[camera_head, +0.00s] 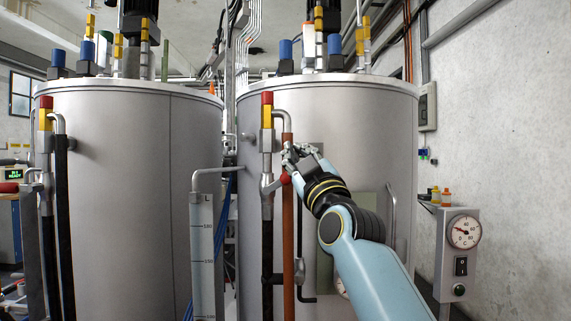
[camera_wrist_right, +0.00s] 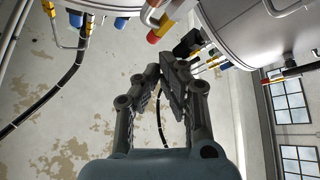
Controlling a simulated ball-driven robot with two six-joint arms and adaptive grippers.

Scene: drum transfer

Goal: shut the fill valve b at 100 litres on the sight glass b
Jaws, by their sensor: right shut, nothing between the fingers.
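The sight glass (camera_head: 203,262) is a pale upright gauge with an L at its top and printed level marks, in front of the gap between two grey tanks. I cannot make out a liquid level in it. A metal valve body (camera_head: 267,186) on the pipe to its right has a red-tipped handle (camera_head: 284,178); it looks like the fill valve. My right gripper (camera_head: 303,153) is shut and empty, just above and right of that red tip; I cannot tell whether they touch. Its closed fingers also show in the right wrist view (camera_wrist_right: 172,78). My left gripper is not in view.
The right tank (camera_head: 350,115) stands close behind my right gripper. A brown-red vertical pipe (camera_head: 288,225) runs just below it. A grey box with a dial (camera_head: 464,231) stands at the right. The left tank (camera_head: 130,190) has similar pipes.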

